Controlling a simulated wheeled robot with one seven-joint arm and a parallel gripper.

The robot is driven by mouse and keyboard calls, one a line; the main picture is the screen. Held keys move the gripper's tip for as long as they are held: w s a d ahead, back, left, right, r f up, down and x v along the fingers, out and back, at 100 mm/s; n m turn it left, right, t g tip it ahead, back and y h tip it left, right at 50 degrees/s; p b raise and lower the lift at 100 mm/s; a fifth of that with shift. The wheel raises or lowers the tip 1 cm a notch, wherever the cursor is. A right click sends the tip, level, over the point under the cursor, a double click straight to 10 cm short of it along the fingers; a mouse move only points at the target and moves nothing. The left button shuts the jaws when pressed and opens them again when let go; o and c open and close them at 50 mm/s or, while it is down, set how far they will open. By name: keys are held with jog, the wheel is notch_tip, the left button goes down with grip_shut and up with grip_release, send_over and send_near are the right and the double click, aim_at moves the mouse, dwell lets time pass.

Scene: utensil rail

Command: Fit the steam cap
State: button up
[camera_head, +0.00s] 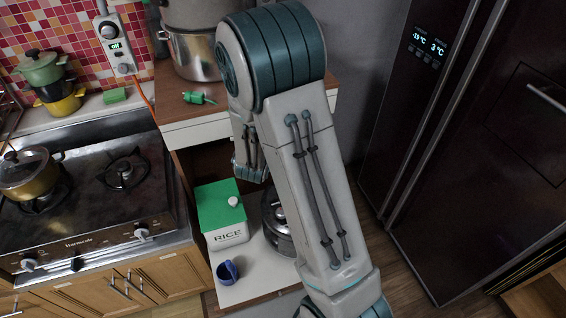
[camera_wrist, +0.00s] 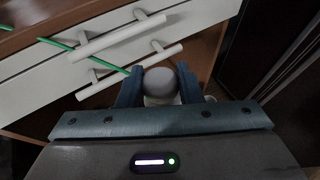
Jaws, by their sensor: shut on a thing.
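In the wrist view my gripper (camera_wrist: 160,84) is shut on a small rounded grey piece that looks like the steam cap (camera_wrist: 160,80). A paler part shows below it, between the fingers. White drawer fronts with bar handles lie beyond it. In the head view my arm hides my gripper and the cap. A round metal cooker (camera_head: 275,228) with a dark top stands on the low white shelf, partly hidden behind my arm. The seat for the cap cannot be made out.
A green-lidded rice box (camera_head: 222,216) and a blue mug (camera_head: 228,272) share the shelf. Large pots (camera_head: 196,55) and a green plug-like item (camera_head: 198,98) stand on the counter above. The stove (camera_head: 85,200) is left; a dark fridge (camera_head: 465,140) is right.

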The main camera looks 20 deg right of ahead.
jog(key=d+f+m+g+h+b, duration=0.2)
jog(key=d+f+b, duration=0.1)
jog(key=f, duration=0.4)
jog(key=d+f+m+g+h+b, duration=0.2)
jog(key=d+f+m+b, duration=0.1)
jog(key=f, duration=0.4)
jog(key=shift+s+d+f+h, duration=0.15)
jog(key=shift+d+f+h, duration=0.2)
jog(key=shift+d, duration=0.4)
jog(key=shift+s+a+f+b, duration=0.1)
jog(key=shift+f+b, duration=0.05)
jog(key=shift+b, duration=0.3)
notch_tip(320, 180, down, 6)
jog(key=b, duration=0.5)
jog(key=shift+r, duration=0.25)
jog(key=shift+f+b, duration=0.9)
jog(key=shift+b, duration=0.2)
jog(key=o, duration=1.1)
jog(key=shift+c, duration=0.2)
